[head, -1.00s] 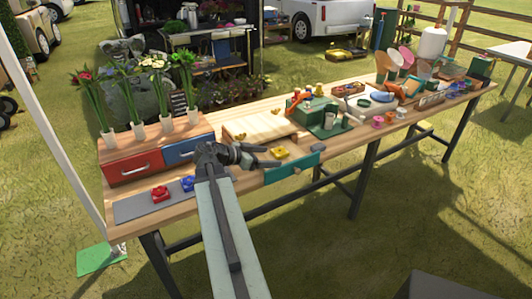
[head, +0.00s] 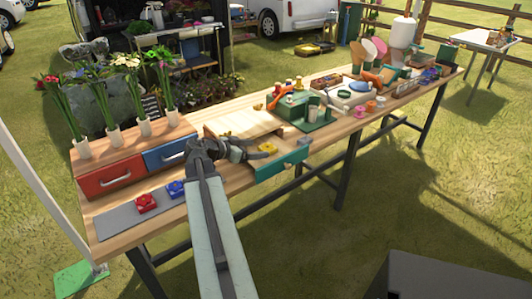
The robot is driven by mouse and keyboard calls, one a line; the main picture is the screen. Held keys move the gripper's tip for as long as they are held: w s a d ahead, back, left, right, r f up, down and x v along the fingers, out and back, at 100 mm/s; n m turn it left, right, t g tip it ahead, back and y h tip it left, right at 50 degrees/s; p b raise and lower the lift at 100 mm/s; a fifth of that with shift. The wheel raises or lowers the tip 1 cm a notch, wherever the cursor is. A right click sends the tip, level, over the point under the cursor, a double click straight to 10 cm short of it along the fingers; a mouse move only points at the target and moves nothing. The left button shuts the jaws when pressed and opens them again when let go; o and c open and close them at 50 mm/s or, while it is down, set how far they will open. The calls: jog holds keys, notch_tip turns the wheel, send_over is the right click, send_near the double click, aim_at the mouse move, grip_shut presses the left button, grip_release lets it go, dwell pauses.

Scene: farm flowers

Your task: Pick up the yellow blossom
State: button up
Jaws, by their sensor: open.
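The yellow blossom (head: 268,148) is a small flat yellow piece near the table's front edge, just behind a teal drawer-like front (head: 282,166). My gripper (head: 260,149) reaches in from the left, with its dark fingers apart and their tips close to the blossom. I cannot tell whether the fingers touch it or how far they reach around it. A red blossom (head: 146,203) and a blue blossom (head: 177,188) of similar shape lie on a grey mat (head: 117,221) to the left.
Flower vases (head: 113,137) stand on a cabinet with a red drawer (head: 108,179) and a blue drawer (head: 165,155). A slatted wooden box (head: 238,122) stands behind my gripper. A green stand (head: 318,124) and cups crowd the table to the right.

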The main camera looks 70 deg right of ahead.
aim_at(266, 148)
jog(key=b+x, duration=0.2)
jog(key=x, duration=0.3)
jog(key=shift+s+d, duration=0.1)
jog(key=shift+r, duration=0.1)
jog(key=c, duration=1.4)
notch_tip(266, 148, up, 10)
jog(key=p, duration=1)
jog(key=shift+c, duration=0.2)
